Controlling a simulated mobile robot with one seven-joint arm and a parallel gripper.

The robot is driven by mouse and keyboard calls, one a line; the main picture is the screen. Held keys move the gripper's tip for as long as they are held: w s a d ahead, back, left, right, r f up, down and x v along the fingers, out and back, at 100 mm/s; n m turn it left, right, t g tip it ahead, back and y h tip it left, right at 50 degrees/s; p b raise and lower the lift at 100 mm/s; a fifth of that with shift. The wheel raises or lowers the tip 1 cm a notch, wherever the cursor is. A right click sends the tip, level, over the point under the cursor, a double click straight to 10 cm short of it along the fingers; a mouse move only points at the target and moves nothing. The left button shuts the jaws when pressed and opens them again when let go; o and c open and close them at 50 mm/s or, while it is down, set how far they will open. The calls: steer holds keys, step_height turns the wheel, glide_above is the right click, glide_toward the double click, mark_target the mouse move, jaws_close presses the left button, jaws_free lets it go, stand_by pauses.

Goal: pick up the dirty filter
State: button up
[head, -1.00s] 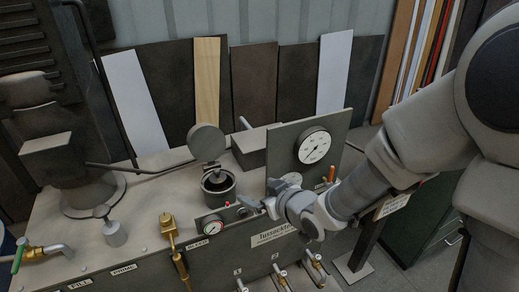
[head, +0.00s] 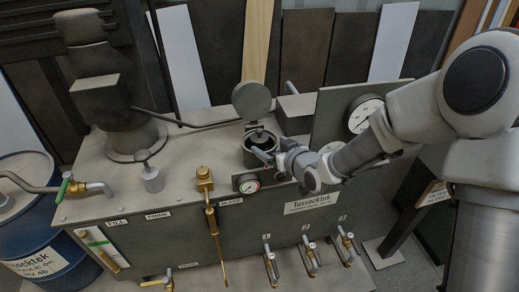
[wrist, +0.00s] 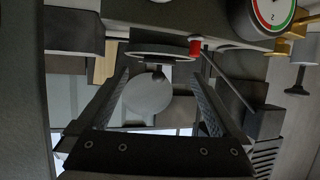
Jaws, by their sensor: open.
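A round metal cup (head: 262,157) stands on the bench top with its round lid (head: 251,100) tipped up behind it. A dark piece (head: 259,134) shows in the mouth of the cup; it may be the dirty filter, but its shape is hard to make out. My gripper (head: 268,153) is at the cup's front right side, partly covering it. I cannot tell whether it touches. In the wrist view, my gripper (wrist: 162,78) is open and empty, with the grey lid disc (wrist: 149,95) seen between the fingers and the dark cup rim (wrist: 157,52) beyond the tips.
A pressure gauge (head: 248,184) sits just below the cup, and a larger dial (head: 365,114) is on the upright panel to the right. A brass valve (head: 205,182) and a small grey weight-like part (head: 152,178) stand to the left. The bench top between is clear.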

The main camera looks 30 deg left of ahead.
mark_target(260, 138)
steer(key=shift+r+b+x, duration=0.2)
steer(key=shift+b+x, duration=0.5)
steer(key=shift+x, duration=2.2)
steer(key=shift+c, duration=0.3)
steer(key=shift+r, duration=0.1)
jaws_close()
